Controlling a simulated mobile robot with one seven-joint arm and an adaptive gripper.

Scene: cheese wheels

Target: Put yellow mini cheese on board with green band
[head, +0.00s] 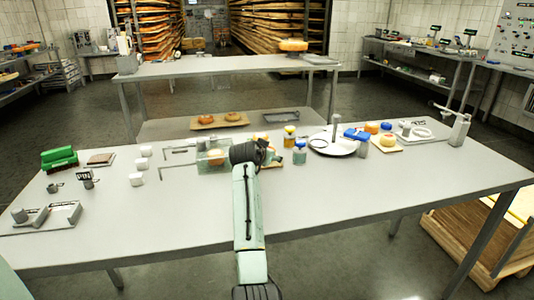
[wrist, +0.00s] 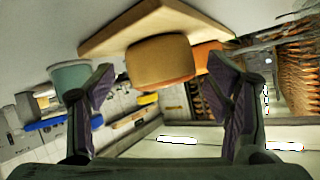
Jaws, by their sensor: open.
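My gripper (wrist: 160,80) is open in the wrist view, with one dark finger on each side of the picture. Between and beyond the fingers is a yellow-orange mini cheese (wrist: 160,60), on a pale wooden board (wrist: 100,35). Neither finger visibly touches it. An orange piece (wrist: 207,55) shows just behind it. In the head view my gripper (head: 250,153) is over the middle of the table and hides most of what is under it. A board edge (head: 272,163) shows beside it. I cannot make out a green band on any board.
A greenish clear box (head: 213,160) stands just left of my gripper. Jars (head: 299,156) and a white round plate (head: 335,147) stand to the right. Another board (head: 386,149) holds a yellow-orange cheese (head: 388,141). White cups (head: 137,179) stand at left.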

